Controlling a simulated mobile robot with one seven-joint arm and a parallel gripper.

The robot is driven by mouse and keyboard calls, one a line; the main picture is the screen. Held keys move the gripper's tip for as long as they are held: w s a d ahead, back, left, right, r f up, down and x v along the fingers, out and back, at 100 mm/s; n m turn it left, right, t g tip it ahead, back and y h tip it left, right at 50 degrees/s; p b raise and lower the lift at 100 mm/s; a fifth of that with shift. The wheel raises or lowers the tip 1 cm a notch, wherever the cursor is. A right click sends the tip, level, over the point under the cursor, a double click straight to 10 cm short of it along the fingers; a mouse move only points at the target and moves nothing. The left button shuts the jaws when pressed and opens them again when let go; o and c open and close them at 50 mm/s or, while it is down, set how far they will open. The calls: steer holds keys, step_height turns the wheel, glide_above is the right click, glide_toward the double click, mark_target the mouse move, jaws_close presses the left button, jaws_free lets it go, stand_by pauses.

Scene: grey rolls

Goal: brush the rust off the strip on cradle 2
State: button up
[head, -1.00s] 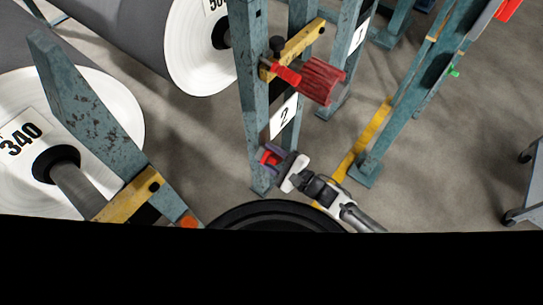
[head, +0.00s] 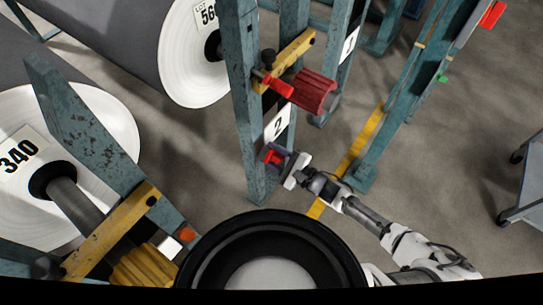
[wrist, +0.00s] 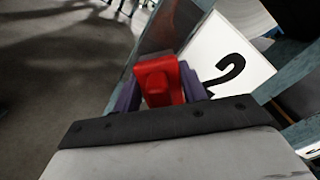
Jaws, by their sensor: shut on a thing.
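Cradle 2 is a worn teal upright frame (head: 258,182) with a white number 2 sign (head: 278,124). The sign also shows large in the wrist view (wrist: 232,68). My gripper (head: 273,155), with purple fingers, is just below the sign, close to the upright. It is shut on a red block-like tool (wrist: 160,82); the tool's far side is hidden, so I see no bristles. A narrow brownish surface (wrist: 168,27) lies beyond the tool, left of the sign. I cannot tell whether it is the rusty strip, or whether the tool touches it.
A yellow bracket (head: 290,60) with a dark red ribbed part (head: 315,92) juts out above the sign. Large grey rolls with white ends (head: 190,60) stand at left. A yellow floor line (head: 360,150) runs at right. A cart (head: 520,180) stands at the far right; floor between is open.

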steer(key=shift+a+r+p, duration=0.15)
steer(key=shift+r+p, duration=0.5)
steer(key=shift+r, duration=0.15)
steer(key=shift+s+a+p, duration=0.5)
steer(key=shift+s+p, duration=0.25)
steer(key=shift+p, duration=0.05)
steer(key=shift+s+a+p, duration=0.6)
steer(key=shift+s+p, duration=0.05)
steer(key=shift+s, duration=0.2)
steer(key=shift+w+a+r+p, duration=0.1)
steer(key=shift+r+p, duration=0.75)
steer(key=shift+p, duration=0.05)
steer(key=shift+w+f, duration=0.1)
steer(key=shift+w, duration=0.15)
steer(key=shift+c, duration=0.3)
steer(key=shift+w+d+b, duration=0.45)
steer(key=shift+w+d, duration=0.75)
steer(key=shift+w, duration=0.1)
steer(key=shift+d+r+p, duration=0.1)
steer(key=shift+r+p, duration=0.85)
steer(key=shift+p, duration=0.05)
steer(key=s+a+p, duration=0.2)
steer(key=s, duration=0.1)
steer(key=shift+s+a+f, duration=0.1)
steer(key=shift+a, duration=0.15)
